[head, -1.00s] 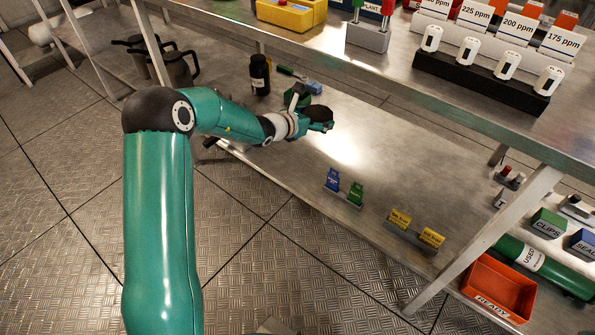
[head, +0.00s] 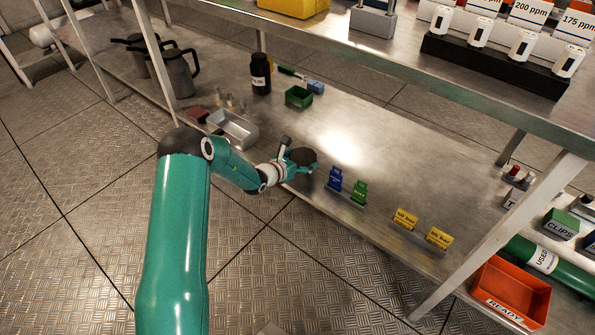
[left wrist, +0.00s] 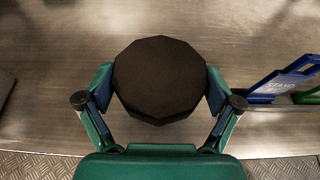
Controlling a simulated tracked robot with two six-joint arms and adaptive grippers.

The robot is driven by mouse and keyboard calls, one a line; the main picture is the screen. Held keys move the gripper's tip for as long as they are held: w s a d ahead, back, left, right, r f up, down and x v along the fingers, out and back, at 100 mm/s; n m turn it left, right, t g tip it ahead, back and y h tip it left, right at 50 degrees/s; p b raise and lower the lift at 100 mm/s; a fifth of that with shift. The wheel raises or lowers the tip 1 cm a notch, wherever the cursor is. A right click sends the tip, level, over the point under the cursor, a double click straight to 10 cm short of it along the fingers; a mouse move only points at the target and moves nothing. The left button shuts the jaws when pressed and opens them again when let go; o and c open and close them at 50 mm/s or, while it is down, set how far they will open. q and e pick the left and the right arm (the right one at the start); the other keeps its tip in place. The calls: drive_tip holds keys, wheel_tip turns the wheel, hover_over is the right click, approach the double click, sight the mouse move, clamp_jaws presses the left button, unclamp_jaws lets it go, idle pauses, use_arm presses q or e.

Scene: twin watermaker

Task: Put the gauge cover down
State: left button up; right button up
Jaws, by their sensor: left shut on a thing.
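The gauge cover (head: 304,156) is a dark, roughly round disc with faceted sides. It also shows in the left wrist view (left wrist: 160,80), in the middle between the fingers. My left gripper (head: 296,161) is shut on it, one finger on each side. The gripper is over the front part of the lower metal shelf (head: 300,130), left of the blue tag (head: 335,180). I cannot tell whether the cover touches the shelf or hangs just above it. My right gripper is not in view.
A green tag (head: 359,193) stands beside the blue one, and yellow tags (head: 405,218) stand farther right. A grey metal tray (head: 233,128), a green box (head: 299,97) and a black bottle (head: 261,74) stand behind.

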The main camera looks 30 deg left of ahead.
use_arm(q)
drive_tip(key=shift+f+b, duration=0.75)
drive_tip(key=shift+f, duration=1.55)
drive_tip(key=o, duration=0.8)
